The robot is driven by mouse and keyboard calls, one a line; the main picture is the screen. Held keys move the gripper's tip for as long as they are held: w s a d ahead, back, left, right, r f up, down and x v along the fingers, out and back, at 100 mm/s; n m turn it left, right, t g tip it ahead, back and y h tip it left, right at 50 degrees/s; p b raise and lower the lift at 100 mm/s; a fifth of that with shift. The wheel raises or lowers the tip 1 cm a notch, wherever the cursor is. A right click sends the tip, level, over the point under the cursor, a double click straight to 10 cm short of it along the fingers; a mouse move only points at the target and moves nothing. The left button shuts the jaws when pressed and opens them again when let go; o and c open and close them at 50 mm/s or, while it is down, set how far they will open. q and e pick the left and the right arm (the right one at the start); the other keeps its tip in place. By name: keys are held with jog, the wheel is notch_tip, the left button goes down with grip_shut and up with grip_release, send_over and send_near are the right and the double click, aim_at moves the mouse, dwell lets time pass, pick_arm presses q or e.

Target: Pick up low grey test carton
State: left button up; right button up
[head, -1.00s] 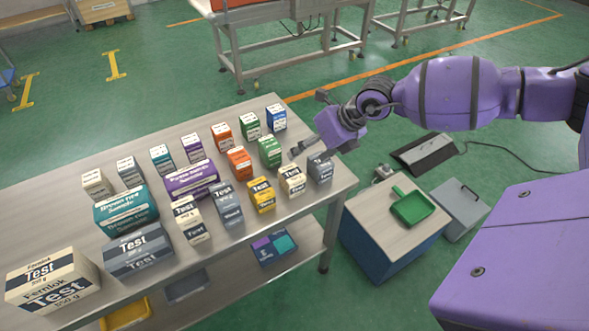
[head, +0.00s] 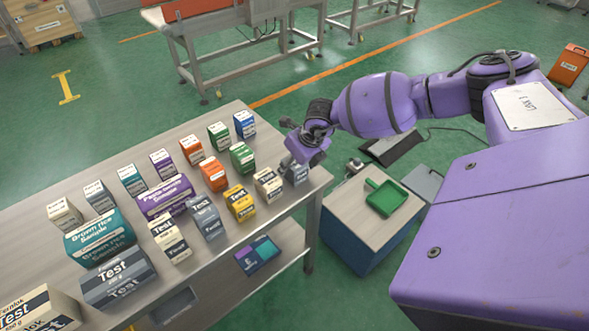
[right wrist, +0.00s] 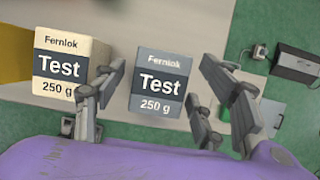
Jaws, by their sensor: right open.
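The low grey test carton (head: 298,177) stands at the right end of the table, partly hidden by my right gripper (head: 289,163) in the head view. In the right wrist view the carton (right wrist: 160,84), marked "Test 250 g", sits between the two spread fingers of my right gripper (right wrist: 163,80). The fingers are open, one on each side of it; I cannot tell whether either touches it. My left gripper is out of view.
A cream Test carton (right wrist: 65,68) stands close beside the left finger. Several other cartons, including a larger grey one (head: 118,278), fill the table (head: 215,268). A low cabinet (head: 345,212) with a green dustpan (head: 385,197) stands to the right.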

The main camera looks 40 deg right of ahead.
jog(key=shift+r, duration=0.1)
jog(key=c, duration=1.5)
